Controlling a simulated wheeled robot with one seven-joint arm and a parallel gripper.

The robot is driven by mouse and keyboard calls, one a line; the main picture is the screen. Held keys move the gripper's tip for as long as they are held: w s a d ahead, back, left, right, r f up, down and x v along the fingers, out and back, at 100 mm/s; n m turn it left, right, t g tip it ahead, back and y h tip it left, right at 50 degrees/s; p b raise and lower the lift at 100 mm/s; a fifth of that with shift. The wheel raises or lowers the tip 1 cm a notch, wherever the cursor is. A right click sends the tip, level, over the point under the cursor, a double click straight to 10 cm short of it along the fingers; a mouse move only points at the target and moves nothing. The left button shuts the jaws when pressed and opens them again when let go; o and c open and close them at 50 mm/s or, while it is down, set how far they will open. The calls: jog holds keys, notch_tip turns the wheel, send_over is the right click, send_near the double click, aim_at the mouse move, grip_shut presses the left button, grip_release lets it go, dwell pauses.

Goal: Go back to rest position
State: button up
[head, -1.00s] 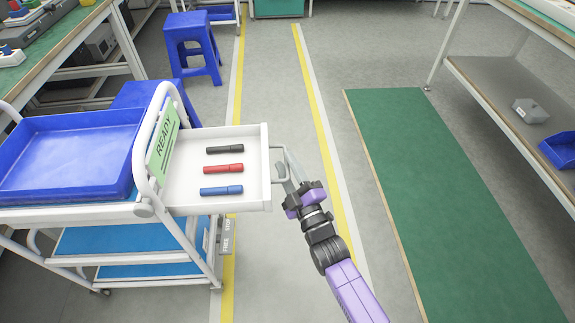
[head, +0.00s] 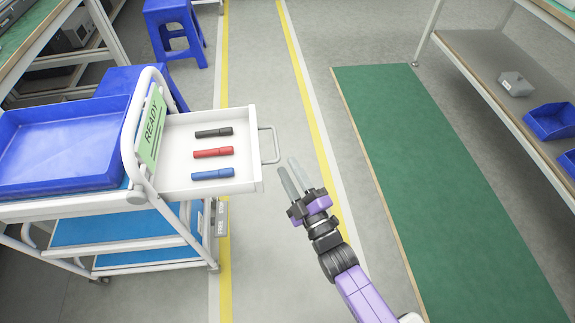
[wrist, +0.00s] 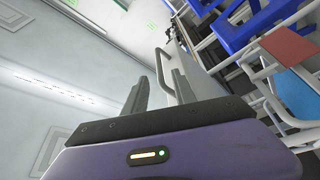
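My gripper (head: 293,180) is just to the right of the drawer handle (head: 270,146) and slightly apart from it. Its two fingers are spread, with nothing between them. In the wrist view the gripper (wrist: 157,88) also shows two separate fingers, with the handle (wrist: 168,75) beyond them. The white drawer (head: 175,183) is pulled out from the cart. A black marker (head: 214,132), a red marker (head: 213,153) and a blue marker (head: 213,174) lie in it, side by side.
The cart carries a blue tray (head: 65,178) and a green READY sign (head: 152,130). Blue stools (head: 175,25) stand behind. A green mat (head: 430,170) lies to the right, beside a shelf (head: 490,60). The floor between cart and mat is clear.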

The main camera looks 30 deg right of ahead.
dwell(0.4)
jog(key=s+r+m+g, duration=0.3)
jog(key=s+m, duration=0.5)
jog(key=s, duration=1.8)
jog(key=s+r+m+g, duration=0.2)
jog(key=s+r+m, duration=0.2)
jog(key=s+r, duration=0.4)
notch_tip(320, 180, up, 19)
jog(key=s+p, duration=0.1)
jog(key=p, duration=1.9)
jog(key=shift+r+g, duration=0.2)
jog(key=shift+g, duration=0.1)
jog(key=shift+s, duration=0.15)
